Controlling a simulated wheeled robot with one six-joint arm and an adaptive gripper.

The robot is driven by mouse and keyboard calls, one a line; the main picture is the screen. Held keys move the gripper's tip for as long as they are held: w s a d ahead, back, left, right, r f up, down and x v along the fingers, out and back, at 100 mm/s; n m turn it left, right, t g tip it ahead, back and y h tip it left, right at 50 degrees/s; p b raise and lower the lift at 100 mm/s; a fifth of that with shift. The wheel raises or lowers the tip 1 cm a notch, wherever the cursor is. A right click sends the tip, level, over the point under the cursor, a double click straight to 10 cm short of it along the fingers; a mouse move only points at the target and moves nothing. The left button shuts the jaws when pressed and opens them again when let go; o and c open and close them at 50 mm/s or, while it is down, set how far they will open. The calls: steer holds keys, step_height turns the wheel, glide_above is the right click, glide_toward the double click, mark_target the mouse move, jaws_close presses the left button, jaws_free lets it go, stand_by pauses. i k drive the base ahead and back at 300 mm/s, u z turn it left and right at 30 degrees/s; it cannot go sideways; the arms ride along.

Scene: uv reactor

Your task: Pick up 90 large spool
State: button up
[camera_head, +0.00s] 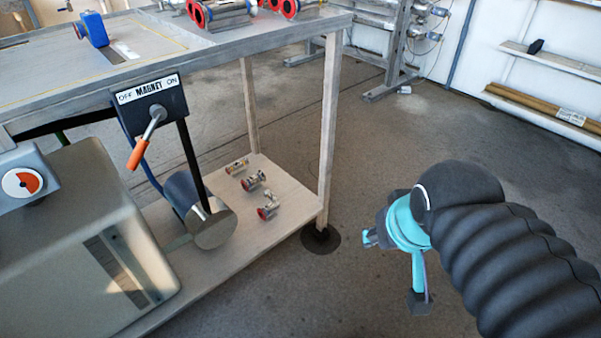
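Several small metal pipe spools with red flanges lie on the wooden lower shelf under the table. The nearest (269,204) looks bent like an elbow. Behind it lie another spool (255,181) and a thin, brassy one (237,166). They are too small to tell for sure which is the 90 large spool. My gripper (395,272), teal with dark finger pads, hangs over the floor to the right of the shelf, apart from everything. Its fingers are spread, with nothing between them.
A table leg (330,130) stands between my gripper and the table's far side. Larger red-flanged spools (222,12) and a blue device (94,29) sit on the tabletop. A magnet switch (153,104) hangs at its edge. A grey machine (75,240) fills the left. The floor at right is clear.

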mark_target(253, 183)
steer(key=z, duration=0.95)
steer(key=k, duration=1.05)
steer(key=u, duration=1.55)
steer(key=i, duration=1)
